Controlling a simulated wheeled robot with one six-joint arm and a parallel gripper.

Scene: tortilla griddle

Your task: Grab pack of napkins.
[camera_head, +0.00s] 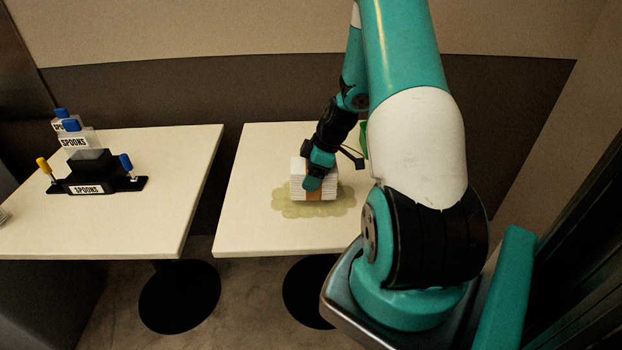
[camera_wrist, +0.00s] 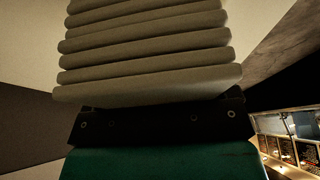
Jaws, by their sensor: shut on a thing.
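The pack of napkins (camera_head: 298,184) is a white layered stack with a brown band, on the right table in the head view. It stands on a pale green scalloped mat (camera_head: 283,206). My gripper (camera_head: 312,184) reaches down onto it and is shut on it. In the wrist view the stacked white folds of the napkins (camera_wrist: 145,50) fill the upper middle, right against the dark edge of my gripper (camera_wrist: 160,122). The fingertips are partly hidden by the napkins. I cannot tell whether the pack is lifted off the mat.
The right table (camera_head: 245,225) is otherwise mostly clear. A left table (camera_head: 120,225) across a gap holds a black spoons holder (camera_head: 90,172) and white spoons boxes (camera_head: 73,140) with blue-handled items. A wall stands close behind both tables.

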